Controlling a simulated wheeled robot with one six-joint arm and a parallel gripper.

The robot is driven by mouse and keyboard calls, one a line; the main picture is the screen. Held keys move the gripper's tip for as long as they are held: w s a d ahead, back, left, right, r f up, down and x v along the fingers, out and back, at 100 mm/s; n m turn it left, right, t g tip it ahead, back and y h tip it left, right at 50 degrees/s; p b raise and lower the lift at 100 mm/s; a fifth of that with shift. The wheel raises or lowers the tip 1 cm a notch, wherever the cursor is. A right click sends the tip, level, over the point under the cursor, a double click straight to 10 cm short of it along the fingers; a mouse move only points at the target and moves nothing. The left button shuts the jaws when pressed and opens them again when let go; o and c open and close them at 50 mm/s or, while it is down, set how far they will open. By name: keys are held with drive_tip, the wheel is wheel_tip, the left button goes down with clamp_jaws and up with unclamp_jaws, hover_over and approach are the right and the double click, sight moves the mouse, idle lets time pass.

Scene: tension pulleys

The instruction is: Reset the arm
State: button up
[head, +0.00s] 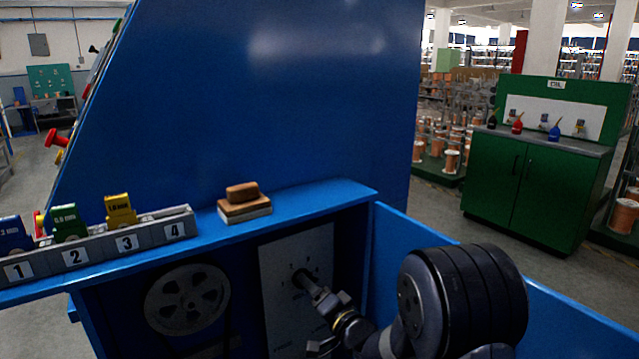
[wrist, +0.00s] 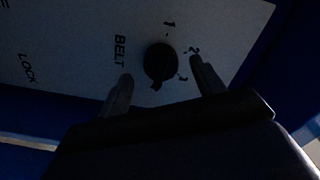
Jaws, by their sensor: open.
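My arm reaches down into the blue machine's open bay in the head view. My gripper (head: 312,288) is at the pale panel (head: 318,250) in the bay, close to its selector knob (head: 299,279). In the wrist view, the dark round knob (wrist: 160,58) shows between the two fingertips of my gripper (wrist: 162,70). The jaws are open, one finger on each side of the knob. I cannot tell whether they touch it. The panel (wrist: 75,45) reads BELT and LOCK, with 1, 2 and 3 around the knob.
A grey spoked wheel (head: 187,300) sits left of the panel in the bay. A numbered rack (head: 97,252) with blue, green and yellow blocks stands on the ledge, beside a brown-topped block (head: 243,203). The bay's right wall (head: 560,300) is close to my arm. A green cabinet (head: 537,180) stands behind.

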drive_tip(key=x, duration=0.2)
drive_tip(key=shift+w+a, duration=0.25)
drive_tip(key=shift+w, duration=0.05)
drive_tip(key=shift+s, duration=0.1)
